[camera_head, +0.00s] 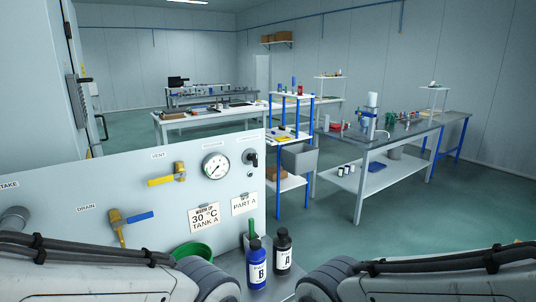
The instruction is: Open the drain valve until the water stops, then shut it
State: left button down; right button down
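The drain valve (117,228) is a brass body with a blue lever (140,217) on the pale panel (110,185), at the left, beside the DRAIN label. Its lever points right, roughly level and tilted slightly up. The outlet below the brass body is partly hidden by my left arm, and I see no water. A green bucket (193,250) stands to the right of the valve, its lower part hidden by my arm. Parts of both my arms cross the bottom of the view. Neither gripper shows.
A vent valve (168,177) with a yellow lever, a round gauge (215,165) and a black knob (252,158) sit on the panel. A blue bottle B (257,268) and a black bottle A (283,253) stand at its right. Workbenches (385,142) stand farther back, with open floor between.

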aim_at(150, 213)
jog(key=u, duration=2.55)
jog(key=k, duration=0.5)
jog(key=z, duration=2.05)
